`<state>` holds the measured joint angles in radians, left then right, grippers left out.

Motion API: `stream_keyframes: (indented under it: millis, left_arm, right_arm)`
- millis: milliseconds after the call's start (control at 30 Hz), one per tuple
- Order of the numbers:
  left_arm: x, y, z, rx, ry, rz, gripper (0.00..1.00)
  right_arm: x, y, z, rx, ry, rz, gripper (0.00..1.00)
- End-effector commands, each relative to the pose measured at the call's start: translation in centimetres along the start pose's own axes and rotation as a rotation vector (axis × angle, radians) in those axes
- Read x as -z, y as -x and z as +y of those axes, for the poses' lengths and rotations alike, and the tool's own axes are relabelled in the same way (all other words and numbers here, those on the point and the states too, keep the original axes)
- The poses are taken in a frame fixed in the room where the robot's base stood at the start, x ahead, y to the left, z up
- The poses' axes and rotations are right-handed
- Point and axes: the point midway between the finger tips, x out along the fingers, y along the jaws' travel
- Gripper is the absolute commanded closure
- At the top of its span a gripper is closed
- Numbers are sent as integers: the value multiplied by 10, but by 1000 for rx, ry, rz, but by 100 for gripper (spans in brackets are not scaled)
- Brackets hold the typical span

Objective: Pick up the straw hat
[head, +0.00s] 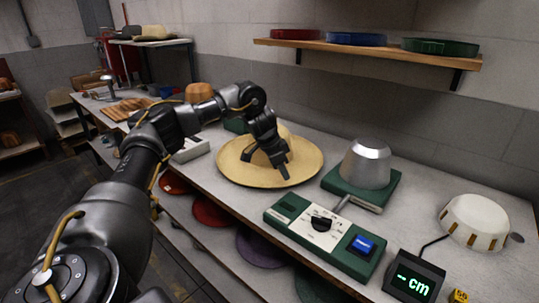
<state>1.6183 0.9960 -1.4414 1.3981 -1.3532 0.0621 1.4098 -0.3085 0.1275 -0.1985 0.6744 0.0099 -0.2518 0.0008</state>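The straw hat (232,165) is pale tan with a wide round brim. It lies brim down on the grey workbench (335,150). My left arm reaches in from the left, and my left gripper (267,164) is over the near side of the hat. Its two dark fingers are spread apart, pointing down in front of the crown, which they partly hide. I cannot tell whether the fingertips touch the straw. My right gripper is not in view.
Right of the hat, a metal hat form (367,163) stands on a green base. A green control box (323,238) with a dial and blue button sits at the front edge. A white ribbed drum (473,221) and small display (414,281) are far right. A wooden shelf (365,49) hangs above.

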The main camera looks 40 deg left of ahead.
Motion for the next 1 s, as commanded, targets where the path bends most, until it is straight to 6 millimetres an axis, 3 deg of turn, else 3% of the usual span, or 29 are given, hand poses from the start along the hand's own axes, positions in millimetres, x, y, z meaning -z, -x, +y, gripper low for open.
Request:
stream_keyframes:
  millis: [333, 600, 767, 1000]
  left_arm:
    - [-2, -44, 3, -2, 0, -2, 79]
    - [-2, -47, 3, -1, 0, -2, 79]
    - [-2, -47, 3, -1, 0, -2, 100]
    - [-2, -47, 3, -1, 0, -1, 100]
  right_arm:
    - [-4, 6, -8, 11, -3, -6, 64]
    - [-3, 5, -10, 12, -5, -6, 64]
    - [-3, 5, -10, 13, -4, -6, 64]
    - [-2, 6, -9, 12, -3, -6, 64]
